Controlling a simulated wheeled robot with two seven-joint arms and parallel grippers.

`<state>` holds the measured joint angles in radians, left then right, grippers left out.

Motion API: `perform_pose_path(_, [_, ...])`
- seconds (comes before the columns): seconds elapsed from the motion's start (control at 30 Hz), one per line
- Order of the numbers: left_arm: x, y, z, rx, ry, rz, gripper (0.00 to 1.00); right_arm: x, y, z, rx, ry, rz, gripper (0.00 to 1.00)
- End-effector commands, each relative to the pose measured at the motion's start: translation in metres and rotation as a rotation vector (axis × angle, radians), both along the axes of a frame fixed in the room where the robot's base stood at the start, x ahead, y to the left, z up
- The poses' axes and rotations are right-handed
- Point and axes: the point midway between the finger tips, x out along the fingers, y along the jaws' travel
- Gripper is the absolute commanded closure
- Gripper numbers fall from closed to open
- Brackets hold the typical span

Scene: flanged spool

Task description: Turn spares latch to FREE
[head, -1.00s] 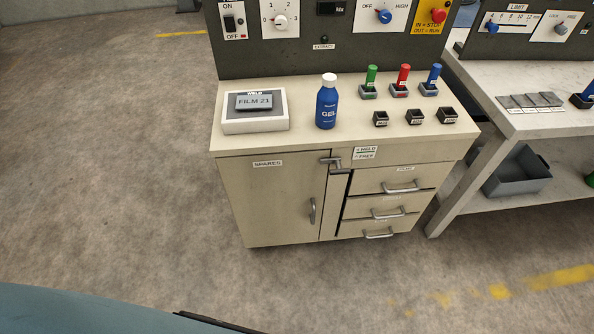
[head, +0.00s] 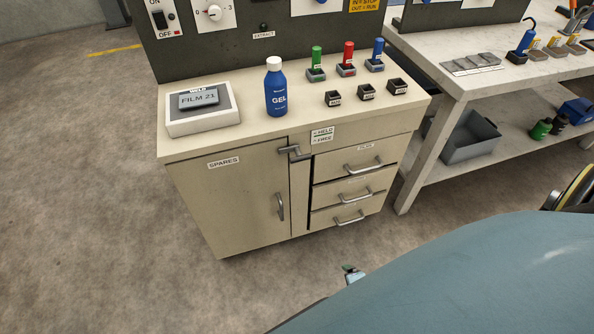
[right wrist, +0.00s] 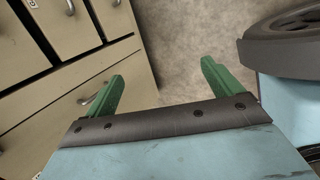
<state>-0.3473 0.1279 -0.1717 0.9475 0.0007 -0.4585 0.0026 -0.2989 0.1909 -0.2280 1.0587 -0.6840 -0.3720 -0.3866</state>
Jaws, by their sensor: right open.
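The spares latch (head: 296,152) is a grey metal lever at the top right of the spares door (head: 235,205). Its arm lies roughly level, pointing left across the door's top corner. A HELD/FREE label (head: 321,135) sits to its right. My right gripper (right wrist: 163,72) is open and empty in the right wrist view, its green fingers apart over bare floor, beside the drawer fronts. In the head view only a small tip of it seems to show below the cabinet, apart from the latch. My left gripper is not in view.
The cabinet top (head: 215,140) carries a FILM 21 box (head: 203,107), a blue GEL bottle (head: 276,92), coloured plugs and empty sockets. Drawers with handles (head: 363,165) sit right of the door. A second bench (head: 425,150) stands right. Floor at left is clear.

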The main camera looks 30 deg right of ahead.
Motion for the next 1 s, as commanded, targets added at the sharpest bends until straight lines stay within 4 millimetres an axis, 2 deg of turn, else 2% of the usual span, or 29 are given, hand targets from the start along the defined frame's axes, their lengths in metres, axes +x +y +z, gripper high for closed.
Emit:
perform_pose_path(0.03, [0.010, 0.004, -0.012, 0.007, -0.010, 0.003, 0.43, 0.033, -0.007, 0.006, -0.118, -0.061, 0.136, 0.09])
perform_pose_path(0.1, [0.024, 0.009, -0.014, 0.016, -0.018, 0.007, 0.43, 0.074, -0.014, 0.031, -0.311, -0.139, 0.319, 0.09])
perform_pose_path(0.17, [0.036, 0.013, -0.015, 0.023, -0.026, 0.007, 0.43, 0.106, -0.017, 0.058, -0.486, -0.205, 0.453, 0.09])
perform_pose_path(0.2, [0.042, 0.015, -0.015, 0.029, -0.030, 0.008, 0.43, 0.124, -0.018, 0.077, -0.606, -0.246, 0.528, 0.09])
perform_pose_path(0.33, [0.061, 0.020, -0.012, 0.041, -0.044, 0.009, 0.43, 0.167, -0.013, 0.140, -0.965, -0.359, 0.698, 0.09])
perform_pose_path(0.4, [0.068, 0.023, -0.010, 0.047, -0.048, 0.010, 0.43, 0.180, -0.008, 0.169, -1.123, -0.402, 0.746, 0.09])
perform_pose_path(0.5, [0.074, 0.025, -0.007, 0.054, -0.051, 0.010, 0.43, 0.189, -0.002, 0.201, -1.288, -0.441, 0.782, 0.09])
perform_pose_path(0.6, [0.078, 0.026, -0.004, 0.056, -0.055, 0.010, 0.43, 0.194, 0.002, 0.219, -1.379, -0.460, 0.793, 0.09])
perform_pose_path(0.77, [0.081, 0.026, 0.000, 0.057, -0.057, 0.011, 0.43, 0.207, 0.000, 0.227, -1.413, -0.467, 0.795, 0.09])
perform_pose_path(1.0, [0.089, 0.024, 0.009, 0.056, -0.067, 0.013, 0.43, 0.254, -0.011, 0.226, -1.408, -0.466, 0.793, 0.09])
